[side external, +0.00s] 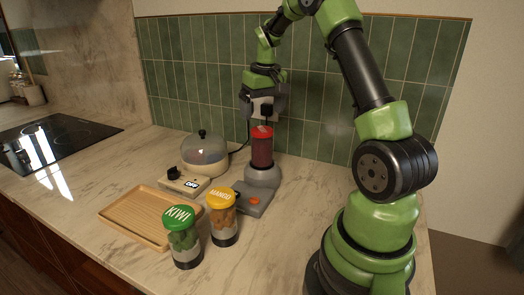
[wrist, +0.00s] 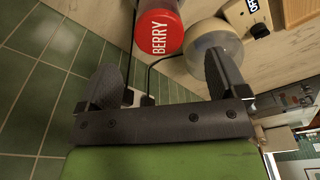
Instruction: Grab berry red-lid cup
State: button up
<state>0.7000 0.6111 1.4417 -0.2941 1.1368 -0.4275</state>
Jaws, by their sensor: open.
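The berry cup (side external: 262,150) has a red lid and dark red contents, and stands upright on a grey blender base (side external: 262,183). In the wrist view its red lid (wrist: 158,28) reads BERRY and lies beyond the fingertips, toward the top edge. My gripper (side external: 263,108) is above the cup with its fingers pointing down, one on each side of the lid's line. In the wrist view my gripper (wrist: 165,75) is open, with nothing between its two dark fingers. The lower part of the cup is out of the wrist view.
A kiwi cup with green lid (side external: 182,238) and a mango cup with yellow lid (side external: 222,215) stand in front of the base. A wooden tray (side external: 122,213) lies left. A domed cooker (side external: 203,155) with a control box (side external: 183,182) is beside the base. A tiled wall (side external: 190,75) is close behind.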

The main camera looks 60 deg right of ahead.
aim_at(262, 129)
jog(key=f, duration=0.8)
jog(key=shift+w+d+f, duration=0.2)
jog(key=shift+w+f, duration=0.05)
